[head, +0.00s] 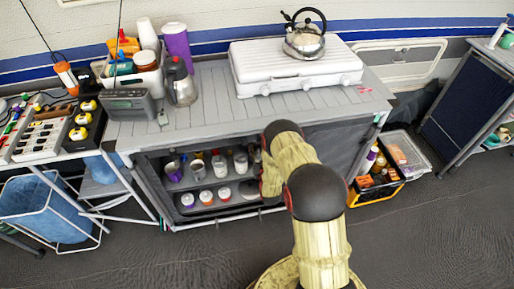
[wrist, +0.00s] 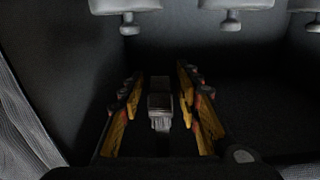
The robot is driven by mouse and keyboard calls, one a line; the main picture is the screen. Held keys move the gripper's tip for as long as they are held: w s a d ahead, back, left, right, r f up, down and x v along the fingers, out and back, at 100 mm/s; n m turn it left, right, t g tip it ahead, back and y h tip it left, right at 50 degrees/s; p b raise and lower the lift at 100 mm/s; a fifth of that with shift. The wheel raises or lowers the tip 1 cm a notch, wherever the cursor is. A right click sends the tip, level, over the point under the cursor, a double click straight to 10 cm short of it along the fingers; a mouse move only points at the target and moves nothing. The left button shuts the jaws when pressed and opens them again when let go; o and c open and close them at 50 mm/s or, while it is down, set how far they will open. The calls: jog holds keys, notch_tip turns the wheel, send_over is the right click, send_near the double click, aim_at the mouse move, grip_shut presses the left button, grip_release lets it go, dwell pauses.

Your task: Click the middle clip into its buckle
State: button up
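In the wrist view my gripper (wrist: 160,72) shows as two yellow-orange fingers with a gap between them. A small grey clip-like piece (wrist: 160,104) lies between the fingers, with a dark gap on each side. Its lower end is narrower and ridged. Pale grey blocks (wrist: 236,5) with short downward stubs line the top edge of the wrist view, cut off by the frame. I cannot tell whether they are the buckles. In the head view my gripper is hidden behind my arm, at the right part of the open cabinet (head: 160,190).
The cabinet's shelves hold several cups and jars (head: 219,165). On the counter (head: 205,110) above stand a white stove (head: 290,68), a kettle (head: 304,40) and a grey jug (head: 180,85). A crate (head: 376,190) sits on the floor to the right. The wrist view is dark.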

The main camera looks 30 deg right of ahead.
jog(key=shift+c, duration=0.8)
grip_shut()
